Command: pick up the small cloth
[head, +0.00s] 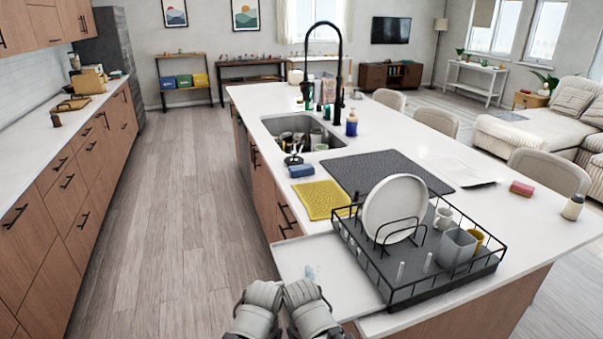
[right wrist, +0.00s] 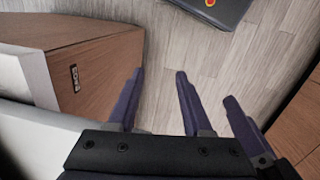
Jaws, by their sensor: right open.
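A small yellow cloth (head: 322,199) lies flat on the island counter, beside the left edge of a dark grey mat and behind the dish rack. My two arms come in at the bottom middle of the head view, close together and short of the cloth; their fingers are hidden there. In the right wrist view my right gripper (right wrist: 160,75) is open, with nothing between its dark fingers. It points down past the island's wooden side towards the floor. Another dark finger shows to its right, probably my left gripper's; its opening cannot be told. The cloth is not in the right wrist view.
The black dish rack (head: 395,294) holds a white plate (head: 393,208) and several cups. Behind the cloth are a blue sponge (head: 301,170) and the sink (head: 290,125) with dishes. Open floor (head: 180,230) stretches left.

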